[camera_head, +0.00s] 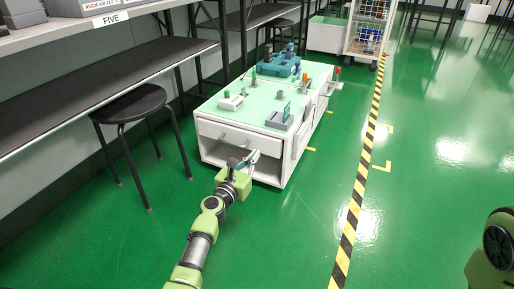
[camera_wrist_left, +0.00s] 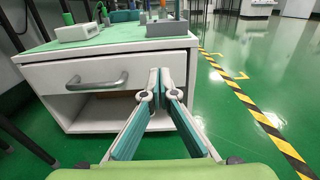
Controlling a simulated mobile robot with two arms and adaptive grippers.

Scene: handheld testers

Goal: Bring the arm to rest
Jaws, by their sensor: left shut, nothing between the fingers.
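My left arm, green and grey, reaches in from the bottom of the head view. Its gripper (camera_head: 252,157) is in front of the white cabinet (camera_head: 205,146), near the right part of its front. In the left wrist view the two fingertips of this gripper (camera_wrist_left: 158,74) are together with nothing between them. They point at the right side of the cabinet's drawer front (camera_wrist_left: 60,74), right of the grey drawer handle (camera_wrist_left: 97,82). Whether the fingertips touch the cabinet I cannot tell. Part of my right arm shows at the lower right of the head view; its gripper is not in view.
Handheld testers and a teal case (camera_head: 279,66) stand on the cabinet's pale green top. A black stool (camera_head: 131,104) stands at the left beside a long bench (camera_head: 95,88). Yellow-black floor tape (camera_head: 357,190) runs on the right. The green floor between tape and cabinet is free.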

